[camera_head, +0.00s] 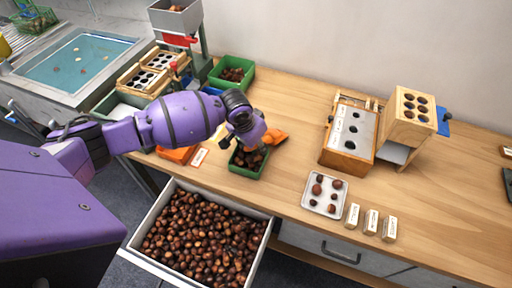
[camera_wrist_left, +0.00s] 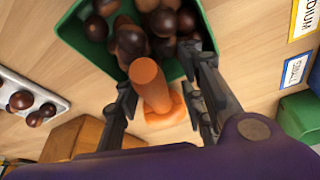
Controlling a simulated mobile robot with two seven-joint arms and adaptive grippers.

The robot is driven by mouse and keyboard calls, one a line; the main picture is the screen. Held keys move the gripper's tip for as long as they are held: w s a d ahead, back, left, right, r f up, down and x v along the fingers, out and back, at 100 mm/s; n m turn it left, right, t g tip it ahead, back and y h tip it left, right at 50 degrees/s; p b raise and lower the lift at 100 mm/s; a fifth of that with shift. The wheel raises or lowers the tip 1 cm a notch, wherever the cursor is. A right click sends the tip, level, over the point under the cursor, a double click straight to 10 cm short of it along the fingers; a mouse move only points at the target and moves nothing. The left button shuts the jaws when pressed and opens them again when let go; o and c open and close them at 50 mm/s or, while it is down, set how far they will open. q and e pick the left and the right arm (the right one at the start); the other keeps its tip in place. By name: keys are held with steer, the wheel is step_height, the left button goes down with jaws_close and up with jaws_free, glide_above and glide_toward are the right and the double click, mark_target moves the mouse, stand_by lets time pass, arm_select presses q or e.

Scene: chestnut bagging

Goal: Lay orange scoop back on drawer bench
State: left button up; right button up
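The orange scoop (camera_head: 275,136) lies by the green tray (camera_head: 247,176) of chestnuts on the wooden bench (camera_head: 300,105). My left gripper (camera_head: 253,143) is low over this tray, beside the scoop, and partly hides both. In the left wrist view the scoop's rounded orange end (camera_wrist_left: 149,80) shows between the two fingers of my left gripper (camera_wrist_left: 160,92), by the green tray's rim (camera_wrist_left: 70,35). The fingers stand apart with a gap visible beside the scoop, so it looks open. Whether a finger touches the scoop is unclear. My right gripper is not in view.
An open drawer (camera_head: 270,239) full of chestnuts juts out below the bench. A metal tray (camera_head: 309,202) with several chestnuts and small labelled blocks (camera_head: 371,222) lie to the right. A wooden sorter (camera_head: 344,158) stands behind them. Another green bin (camera_head: 250,82) is at the back.

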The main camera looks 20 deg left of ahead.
arm_select(q)
steer(key=p+v, duration=0.1)
steer(key=v, duration=0.9)
steer(key=shift+r, duration=0.4)
steer(key=shift+s+r, duration=0.3)
steer(key=shift+r, duration=0.3)
